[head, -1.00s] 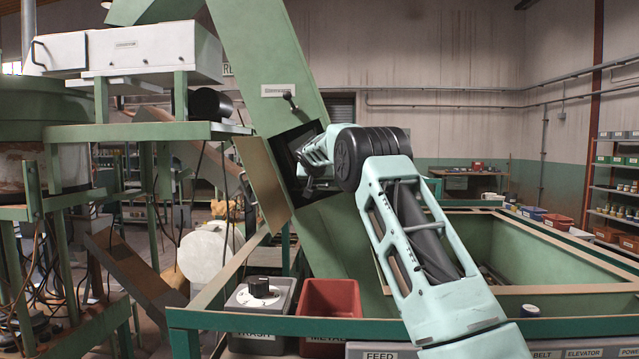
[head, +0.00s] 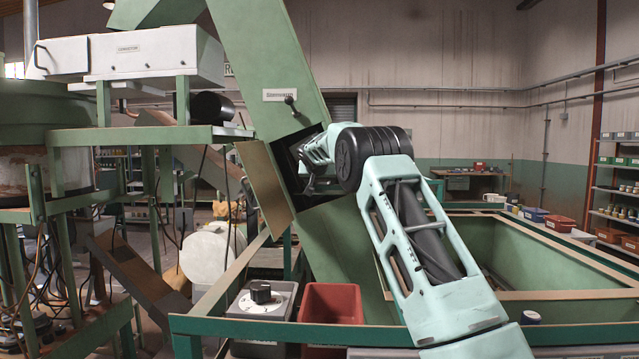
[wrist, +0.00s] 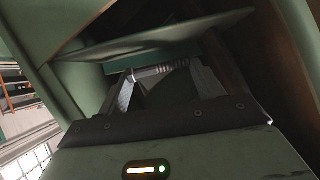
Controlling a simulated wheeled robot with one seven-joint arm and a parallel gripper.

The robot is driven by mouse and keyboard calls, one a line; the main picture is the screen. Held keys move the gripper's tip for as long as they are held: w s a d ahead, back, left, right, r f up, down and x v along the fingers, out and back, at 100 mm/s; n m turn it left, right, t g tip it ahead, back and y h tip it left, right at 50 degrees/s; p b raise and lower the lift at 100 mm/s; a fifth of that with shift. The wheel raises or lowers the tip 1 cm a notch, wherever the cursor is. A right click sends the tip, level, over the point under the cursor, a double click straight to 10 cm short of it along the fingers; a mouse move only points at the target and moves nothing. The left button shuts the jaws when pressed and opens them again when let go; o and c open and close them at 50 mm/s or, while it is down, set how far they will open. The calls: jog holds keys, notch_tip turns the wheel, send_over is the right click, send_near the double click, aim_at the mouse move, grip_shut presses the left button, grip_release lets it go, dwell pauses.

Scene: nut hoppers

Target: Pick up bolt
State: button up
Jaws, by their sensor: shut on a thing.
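In the wrist view my gripper (wrist: 160,78) reaches into a dark green housing, with one pale finger on each side. A ridged grey metal bolt (wrist: 154,70) lies crosswise between the fingertips, and the jaws are shut on it. In the head view my wrist enters the dark open hatch (head: 291,160) in the slanted green elevator chute (head: 262,60). My fingertips and the bolt are hidden inside the hatch there.
The hatch's brown door (head: 264,190) hangs open left of my wrist. A green plate (wrist: 165,38) lies close beyond the bolt. A green hopper (head: 540,265) is at right.

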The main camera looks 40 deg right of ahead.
notch_tip(320, 180, up, 2)
jog(key=shift+r+p, duration=0.15)
jog(key=shift+p, duration=0.5)
jog(key=shift+s+a+f+b, duration=0.3)
jog(key=shift+f+b, duration=0.2)
jog(key=shift+b, duration=0.5)
jog(key=shift+s+a+f+b, duration=0.1)
jog(key=shift+s+a+b, duration=0.2)
jog(key=shift+a+b, duration=0.45)
jog(key=s+a+b, duration=1.9)
jog(key=a+b, duration=0.3)
jog(key=b, duration=0.1)
jog(key=shift+s+a+r+b, duration=0.15)
jog(key=shift+s+r+b, duration=0.1)
jog(key=shift+s+b, duration=0.05)
